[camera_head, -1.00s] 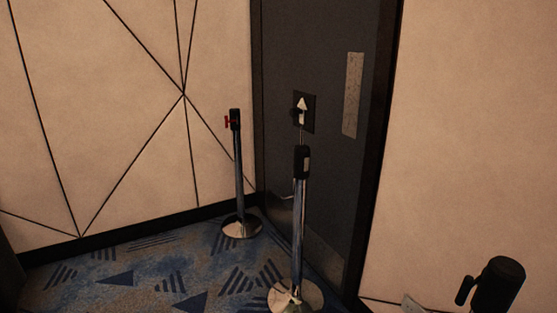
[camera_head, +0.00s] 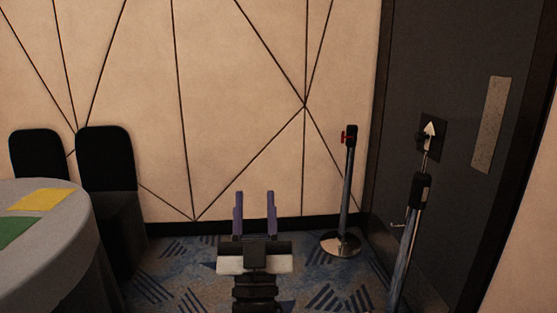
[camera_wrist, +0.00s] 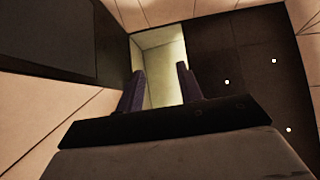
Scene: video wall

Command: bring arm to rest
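My gripper (camera_head: 255,213) is in the lower middle of the head view, above the patterned carpet. Its two purple fingers stand apart with nothing between them. In the wrist view the fingers (camera_wrist: 160,90) are also apart and empty. Behind them show a pale lit recess, dark ceiling panels with small lights and beige wall panels.
A round table (camera_head: 85,225) with yellow and green sheets stands at left, beside two black chairs (camera_head: 107,160). Two stanchion posts (camera_head: 345,200) stand at right before a dark door (camera_head: 455,60). Carpet (camera_head: 185,280) is clear around my gripper.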

